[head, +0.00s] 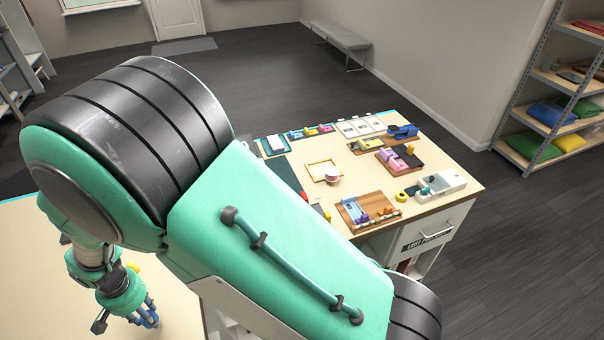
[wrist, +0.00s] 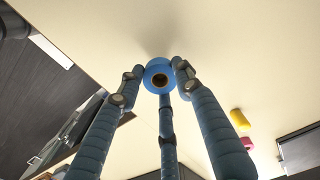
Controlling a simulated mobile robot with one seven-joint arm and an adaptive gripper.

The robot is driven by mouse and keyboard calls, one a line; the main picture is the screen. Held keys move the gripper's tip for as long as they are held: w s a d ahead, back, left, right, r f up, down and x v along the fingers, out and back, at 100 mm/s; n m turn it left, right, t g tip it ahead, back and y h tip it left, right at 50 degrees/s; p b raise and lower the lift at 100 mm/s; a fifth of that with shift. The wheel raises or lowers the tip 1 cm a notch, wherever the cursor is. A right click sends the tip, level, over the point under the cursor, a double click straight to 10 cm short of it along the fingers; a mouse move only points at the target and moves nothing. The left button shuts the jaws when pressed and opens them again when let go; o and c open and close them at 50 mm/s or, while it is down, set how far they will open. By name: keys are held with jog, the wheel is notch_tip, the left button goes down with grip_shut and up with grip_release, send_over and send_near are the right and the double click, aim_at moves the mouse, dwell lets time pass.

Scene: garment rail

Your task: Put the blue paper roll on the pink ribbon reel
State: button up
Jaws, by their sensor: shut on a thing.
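The blue paper roll (wrist: 149,70) shows in the wrist view, with its dark brown core facing the camera. My gripper (wrist: 158,78) is shut on it, with blue fingers around its sides. The cream tabletop lies behind the roll; I cannot tell how high above it the roll is. In the head view my gripper (head: 148,319) is over the near left table, and the roll cannot be made out there. A small pink-red thing (wrist: 246,143) at the right of the wrist view may be the pink ribbon reel; its shape is unclear.
A yellow thing (wrist: 237,118) is beside the pink-red one. My arm hides much of the near table (head: 18,215) in the head view. A second table (head: 455,190) at the right holds trays, tools and small items. Shelving (head: 545,102) stands at the far right.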

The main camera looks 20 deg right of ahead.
jog(key=w+d+r+m+p, duration=0.1)
jog(key=w+d+m, duration=0.2)
jog(key=w+d, duration=0.6)
jog(key=w+d+r+m, duration=0.1)
jog(key=w+d+m, duration=0.3)
jog(key=d, duration=0.9)
jog(key=w+d+r+m+p, duration=0.1)
jog(key=w+d+r+m, duration=0.1)
jog(key=w+d, duration=0.75)
jog(key=d+r+m+p, duration=0.1)
jog(key=d+r+m, duration=0.2)
jog(key=d, duration=3.5)
jog(key=m, duration=0.4)
jog(key=shift+s+d+m, duration=0.15)
jog(key=shift+s+m, duration=0.15)
jog(key=shift+m, duration=0.1)
jog(key=p, duration=0.2)
send_over(332, 171)
jog(key=shift+d+f, duration=0.1)
jog(key=shift+f, duration=0.7)
jog(key=shift+f, duration=0.1)
